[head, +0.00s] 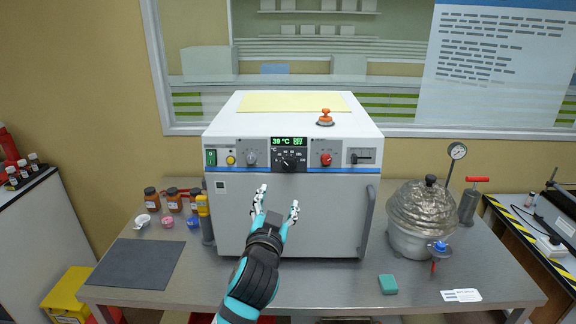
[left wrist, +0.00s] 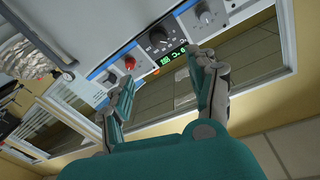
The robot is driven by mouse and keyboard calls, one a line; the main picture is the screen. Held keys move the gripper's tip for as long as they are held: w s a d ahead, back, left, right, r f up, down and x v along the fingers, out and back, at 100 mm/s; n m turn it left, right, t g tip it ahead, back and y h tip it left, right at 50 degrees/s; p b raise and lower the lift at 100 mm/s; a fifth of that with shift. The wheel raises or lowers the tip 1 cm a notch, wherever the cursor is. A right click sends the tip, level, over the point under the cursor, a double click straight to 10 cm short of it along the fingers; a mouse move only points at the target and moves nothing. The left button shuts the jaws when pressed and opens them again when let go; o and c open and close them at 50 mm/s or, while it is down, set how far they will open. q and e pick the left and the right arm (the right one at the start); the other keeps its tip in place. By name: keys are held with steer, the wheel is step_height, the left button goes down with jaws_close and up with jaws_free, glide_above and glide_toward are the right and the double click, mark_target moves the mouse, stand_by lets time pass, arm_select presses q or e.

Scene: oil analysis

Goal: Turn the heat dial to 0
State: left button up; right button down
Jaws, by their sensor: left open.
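The black heat dial (head: 288,163) sits in the middle of the oven's (head: 232,215) front panel, with a scale around it. Its exact setting is too small to read. The green display (head: 288,142) above it reads about 39 °C. My left gripper (head: 278,203) is open and empty in front of the oven door, below the dial and apart from it. In the left wrist view, the dial (left wrist: 158,37) shows upside down beyond and between the open fingers (left wrist: 166,75). My right gripper is not in view.
A grey knob (head: 251,158) and a red knob (head: 326,159) flank the dial. The door handle (head: 368,220) stands out at the right. A covered metal pot (head: 408,238) is right of the oven; small brown bottles (head: 174,201) stand left. A green block (head: 388,284) lies in front.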

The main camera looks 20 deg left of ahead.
mark_target(289, 166)
arm_select(q)
steer(key=w+a+p, duration=0.1)
steer(key=w, duration=0.4)
steer(key=w+p, duration=0.1)
steer(key=w, duration=0.4)
steer(key=w+a+p, duration=0.1)
steer(key=w+p, duration=0.1)
steer(key=w, duration=0.4)
steer(key=shift+a, duration=0.3)
steer(key=shift+w+f, duration=0.1)
steer(key=shift+w, duration=0.45)
